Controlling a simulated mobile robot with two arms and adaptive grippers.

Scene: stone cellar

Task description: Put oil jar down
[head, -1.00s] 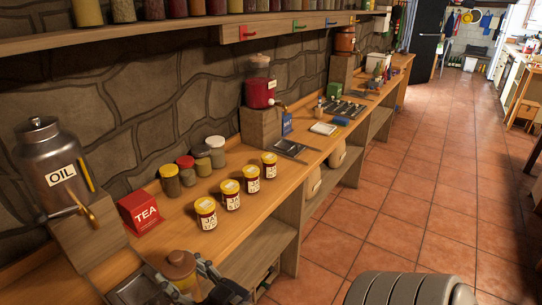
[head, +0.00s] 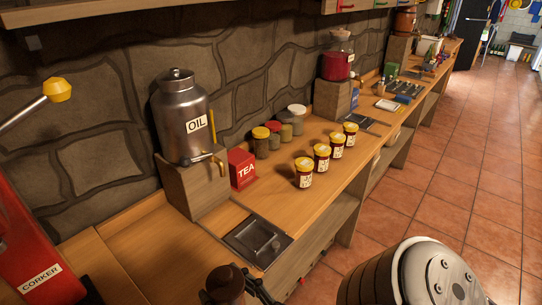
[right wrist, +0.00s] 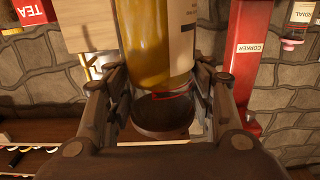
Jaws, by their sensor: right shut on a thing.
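The oil jar (right wrist: 158,45), glass with amber oil and a pale label, is in my right gripper. Its dark round lid (head: 226,280) shows at the bottom edge of the head view, with the body mostly cut off. My right gripper (head: 240,292) is shut on the jar; in the right wrist view its fingers (right wrist: 158,100) stand on both sides of it. The jar's underside is not visible, and I cannot tell its height over the counter. The steel OIL urn (head: 183,118) with a brass tap stands on a wooden block. My left gripper is not in view.
A dark metal tray (head: 256,240) is set in the counter below the tap. A red TEA box (head: 242,169) and several yellow-lidded jars (head: 304,173) stand beyond. The red corker (head: 35,250) is at left. Bare counter (head: 150,250) lies between corker and tray.

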